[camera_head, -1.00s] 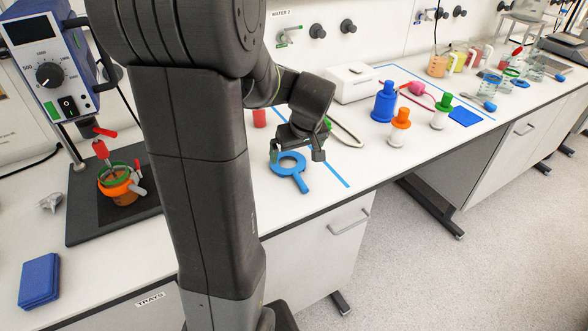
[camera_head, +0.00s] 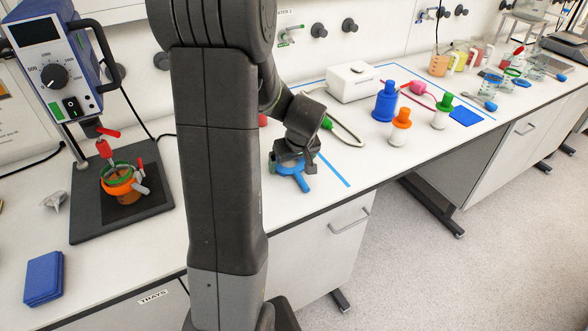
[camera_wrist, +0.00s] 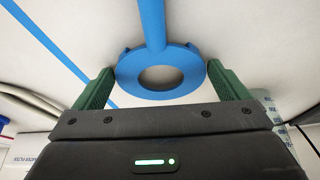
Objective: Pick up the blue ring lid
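The blue ring lid (camera_wrist: 160,58) is a flat ring with a straight handle, and it lies on the white bench. It also shows in the head view (camera_head: 293,172), partly hidden under my gripper, with its handle pointing toward the bench's front edge. In the wrist view my gripper (camera_wrist: 162,84) is open, with one green finger on each side of the ring. The fingers are close to the ring's outer edge; I cannot tell whether they touch it. In the head view the gripper (camera_head: 290,167) is low over the lid.
Blue tape (camera_head: 333,170) runs on the bench just right of the lid. A white box (camera_head: 352,82), a blue bottle (camera_head: 385,103) and an orange-capped bottle (camera_head: 399,128) stand further right. A stirrer stand (camera_head: 90,225) with a cup is at the left.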

